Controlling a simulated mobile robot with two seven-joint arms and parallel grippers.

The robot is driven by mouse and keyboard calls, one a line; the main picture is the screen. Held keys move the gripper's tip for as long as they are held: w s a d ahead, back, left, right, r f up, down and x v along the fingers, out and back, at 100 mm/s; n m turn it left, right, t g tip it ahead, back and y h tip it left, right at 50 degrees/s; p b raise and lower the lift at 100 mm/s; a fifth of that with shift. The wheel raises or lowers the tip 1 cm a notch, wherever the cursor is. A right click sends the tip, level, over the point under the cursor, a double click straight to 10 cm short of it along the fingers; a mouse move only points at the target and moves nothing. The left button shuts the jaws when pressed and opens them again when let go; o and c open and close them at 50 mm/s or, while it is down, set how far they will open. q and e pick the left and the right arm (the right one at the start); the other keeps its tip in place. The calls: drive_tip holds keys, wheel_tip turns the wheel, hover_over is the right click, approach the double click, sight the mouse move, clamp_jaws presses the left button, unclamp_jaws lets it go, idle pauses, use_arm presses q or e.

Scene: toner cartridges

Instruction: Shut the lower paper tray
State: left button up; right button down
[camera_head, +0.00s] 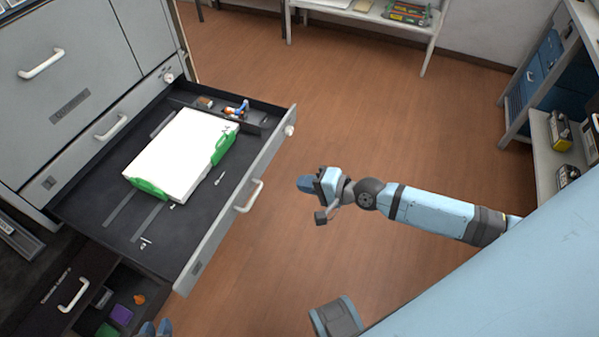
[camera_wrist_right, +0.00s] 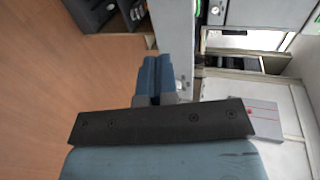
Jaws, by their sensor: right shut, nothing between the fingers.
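The lower paper tray (camera_head: 224,226) is pulled far out of the grey machine (camera_head: 60,45) on the left in the head view. Its dark bed holds a white paper stack (camera_head: 178,150) with green wrapping at its ends. Its pale front panel has a white handle (camera_head: 249,196). My right gripper (camera_head: 305,184) is shut and empty, to the right of that panel and apart from it in the picture. Its blue fingers also show together in the right wrist view (camera_wrist_right: 155,75). My left gripper (camera_head: 156,328) shows only its blue fingertips at the bottom edge; its opening is unclear.
A closed drawer with a white handle (camera_head: 110,127) sits above the tray. Below it, a dark drawer (camera_head: 95,265) holds small coloured items. A small figure-like item (camera_head: 237,109) lies in the tray's back compartment. Shelves (camera_head: 550,130) stand at right; open floor lies between.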

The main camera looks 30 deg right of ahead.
sight(258, 173)
drive_tip(key=x, duration=1)
drive_tip(key=shift+a+r, duration=0.1)
drive_tip(key=shift+r, duration=0.25)
drive_tip(key=shift+w+a, duration=0.35)
drive_tip(key=shift+w, duration=0.2)
drive_tip(key=shift+w+a, duration=0.1)
